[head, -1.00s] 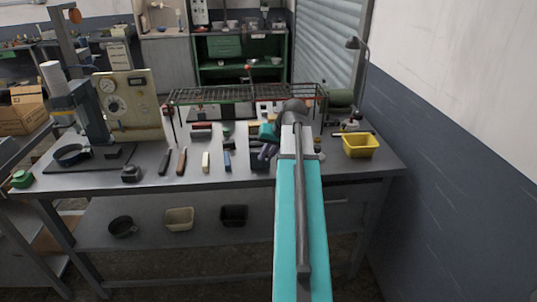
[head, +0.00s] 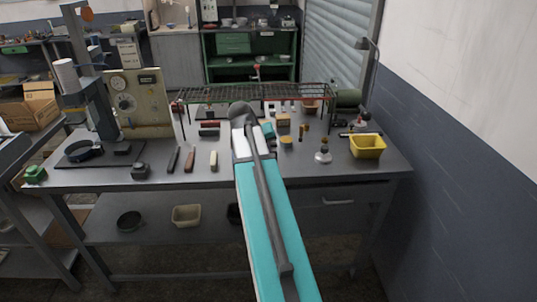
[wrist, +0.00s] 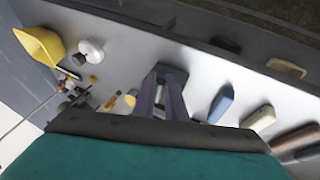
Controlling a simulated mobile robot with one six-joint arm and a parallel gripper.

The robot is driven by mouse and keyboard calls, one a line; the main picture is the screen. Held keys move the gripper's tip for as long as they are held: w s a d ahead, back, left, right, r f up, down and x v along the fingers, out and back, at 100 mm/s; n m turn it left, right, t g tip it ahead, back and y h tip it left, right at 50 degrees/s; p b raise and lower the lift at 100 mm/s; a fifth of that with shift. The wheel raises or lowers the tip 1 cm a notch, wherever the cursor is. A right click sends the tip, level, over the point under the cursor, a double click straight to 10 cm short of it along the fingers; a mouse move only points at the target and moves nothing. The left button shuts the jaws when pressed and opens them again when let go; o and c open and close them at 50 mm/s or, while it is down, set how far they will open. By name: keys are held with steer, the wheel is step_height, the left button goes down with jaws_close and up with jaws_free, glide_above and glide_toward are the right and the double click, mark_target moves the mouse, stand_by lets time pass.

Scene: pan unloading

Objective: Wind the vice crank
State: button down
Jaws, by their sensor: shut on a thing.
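My gripper (wrist: 164,84) reaches down to the bench in the wrist view, its two dark fingers close together. It is shut on what I take to be the vice crank; the crank itself is hardly visible between the fingertips. A dark block (wrist: 177,71), which looks like part of the vice, lies just beyond the fingertips. In the head view my teal arm hides the fingertips and the vice.
The grey bench (head: 330,173) has a yellow bin (head: 367,146) at its right, also in the wrist view (wrist: 38,45). A round white-topped item (wrist: 91,51) stands near it. Blue (wrist: 221,103) and cream (wrist: 259,117) blocks lie beside my gripper. A wire rack (head: 230,93) stands behind.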

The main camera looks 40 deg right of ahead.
steer(key=shift+w+a+f+g+h, duration=0.1)
steer(key=shift+a+g+h, duration=0.1)
steer(key=shift+g+h, duration=0.1)
stand_by(0.4)
steer(key=c, duration=1.8)
jaws_free()
steer(key=b+v, duration=0.2)
steer(key=v, duration=1.1)
steer(key=shift+a+r, duration=0.25)
steer(key=shift+a, duration=0.05)
